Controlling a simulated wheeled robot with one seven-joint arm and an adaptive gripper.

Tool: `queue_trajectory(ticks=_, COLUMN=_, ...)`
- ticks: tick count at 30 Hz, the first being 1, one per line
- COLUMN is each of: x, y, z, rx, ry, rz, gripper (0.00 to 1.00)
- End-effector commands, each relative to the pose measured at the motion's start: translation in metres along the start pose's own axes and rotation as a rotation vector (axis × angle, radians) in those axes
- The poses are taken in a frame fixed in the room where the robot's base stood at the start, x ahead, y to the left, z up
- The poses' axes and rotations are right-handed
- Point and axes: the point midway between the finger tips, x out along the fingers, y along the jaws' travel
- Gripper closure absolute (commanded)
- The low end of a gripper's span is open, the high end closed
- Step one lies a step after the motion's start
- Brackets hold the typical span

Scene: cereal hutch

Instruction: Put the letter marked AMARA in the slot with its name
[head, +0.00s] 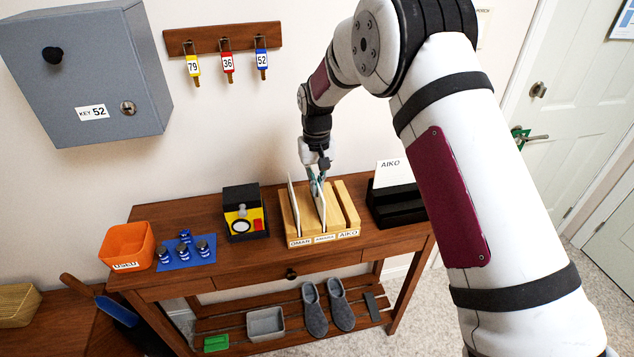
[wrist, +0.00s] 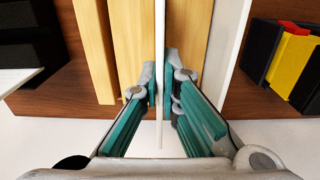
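The wooden letter rack (head: 283,212) stands on the table with three slots, their front labels reading OMAR, AMARA and AIKO from left to right. A white letter (head: 319,207) stands upright in the middle slot, labelled AMARA; the name on it is not readable from here. My gripper (head: 317,178) is above that slot with its fingers close on either side of this letter, which shows edge-on between the fingertips in the wrist view (wrist: 160,40). Another white letter (head: 293,208) stands in the left slot, labelled OMAR.
A letter marked AIKO (head: 393,172) stands in a black holder (head: 395,208) right of the rack. A black, yellow and red box (head: 243,212) is to the left. Beyond it are an orange bin (head: 127,245) and several blue jars (head: 203,248).

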Motion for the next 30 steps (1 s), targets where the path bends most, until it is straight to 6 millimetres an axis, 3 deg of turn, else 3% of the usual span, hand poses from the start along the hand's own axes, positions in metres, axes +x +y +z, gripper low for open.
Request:
queue_trajectory(ticks=12, x=0.0020, y=-0.0001, z=0.0000, rx=0.000, ry=0.000, rz=0.000, gripper=1.00)
queue_trajectory(ticks=16, x=0.0019, y=-0.0001, z=-0.0001, rx=0.000, ry=0.000, rz=0.000, gripper=0.72)
queue_trajectory(ticks=23, x=0.0019, y=-0.0001, z=-0.0001, rx=0.000, ry=0.000, rz=0.000, gripper=0.72)
queue_trajectory(ticks=25, x=0.0020, y=-0.0001, z=-0.0001, rx=0.000, ry=0.000, rz=0.000, gripper=0.56)
queue_trajectory(ticks=30, x=0.0020, y=-0.0001, z=-0.0001, rx=0.000, ry=0.000, rz=0.000, gripper=0.55)
